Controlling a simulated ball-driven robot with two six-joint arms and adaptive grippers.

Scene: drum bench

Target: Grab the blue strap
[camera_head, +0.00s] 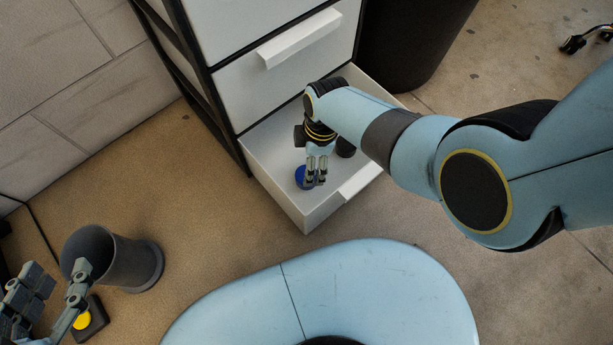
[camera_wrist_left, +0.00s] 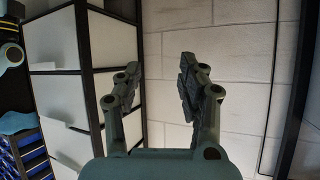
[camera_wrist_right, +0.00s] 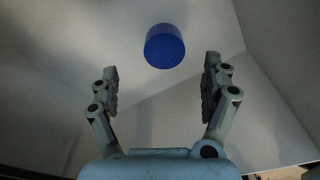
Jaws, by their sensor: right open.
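The blue strap (camera_head: 300,178) looks like a short round blue roll and lies in the open bottom drawer (camera_head: 285,195). In the right wrist view the blue strap (camera_wrist_right: 164,46) is beyond the fingertips, roughly centred between them, with a visible gap on both sides. My right gripper (camera_head: 316,182) reaches down into the drawer and covers part of the strap in the head view. Its fingers (camera_wrist_right: 160,85) are apart and hold nothing. My left gripper (camera_head: 55,280) is at the lower left, far from the drawer. Its fingers (camera_wrist_left: 157,75) are apart and empty, facing a wall.
The white drawer cabinet (camera_head: 290,85) has closed drawers above the open one. A dark object (camera_head: 345,147) sits in the drawer behind my right gripper. A dark grey cup-like container (camera_head: 130,262) and a yellow button on a black box (camera_head: 83,320) are near my left gripper.

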